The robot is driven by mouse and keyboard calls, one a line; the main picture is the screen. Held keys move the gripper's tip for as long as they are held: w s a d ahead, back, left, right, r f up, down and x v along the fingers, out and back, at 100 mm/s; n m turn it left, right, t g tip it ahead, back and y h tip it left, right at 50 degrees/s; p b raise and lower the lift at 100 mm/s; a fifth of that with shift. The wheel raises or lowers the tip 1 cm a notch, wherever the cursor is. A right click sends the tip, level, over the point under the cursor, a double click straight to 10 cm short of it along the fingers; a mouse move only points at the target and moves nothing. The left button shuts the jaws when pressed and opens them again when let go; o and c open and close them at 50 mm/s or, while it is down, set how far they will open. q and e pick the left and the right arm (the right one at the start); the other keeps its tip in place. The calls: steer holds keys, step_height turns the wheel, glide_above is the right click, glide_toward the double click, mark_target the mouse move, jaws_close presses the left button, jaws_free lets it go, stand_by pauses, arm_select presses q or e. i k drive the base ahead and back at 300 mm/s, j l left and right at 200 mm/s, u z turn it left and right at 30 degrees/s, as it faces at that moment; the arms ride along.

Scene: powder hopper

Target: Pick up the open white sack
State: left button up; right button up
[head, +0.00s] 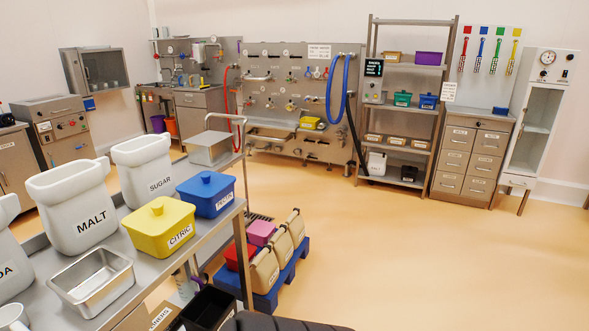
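Several white, open-topped, sack-like containers stand upright on the steel bench at the left of the head view. One is labelled MALT (74,208), one behind it SUGAR (146,172), and one cut off by the left edge shows only "DA" (10,252). I cannot tell which of them is the open white sack, or whether they are soft sacks or rigid bins. Beige sacks (265,272) lie on a blue pallet (296,262) on the floor. Neither of my grippers is in view.
The steel bench (112,258) also holds a yellow CITRIC tub (160,230), a blue tub (206,193) and an empty steel pan (92,282). A black bin (206,308) is below. A shelf rack (409,100) stands behind. The floor (430,260) at right is clear.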

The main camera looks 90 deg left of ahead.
mark_target(77, 212)
steer(key=i+j+z, duration=0.1)
steer(key=j, duration=1.9)
steer(key=j+u, duration=0.2)
steer(key=u, duration=0.15)
steer(key=j+u, duration=0.2)
steer(key=u, duration=0.15)
steer(key=i+j+u, duration=0.15)
steer(key=u, duration=0.2)
steer(key=j+u, duration=0.1)
steer(key=u, duration=0.85)
steer(key=j+u, duration=0.1)
steer(key=u, duration=0.35)
steer(key=i+u, duration=0.1)
steer(key=u, duration=0.8)
steer(key=i+u, duration=0.1)
steer(key=u, duration=0.4)
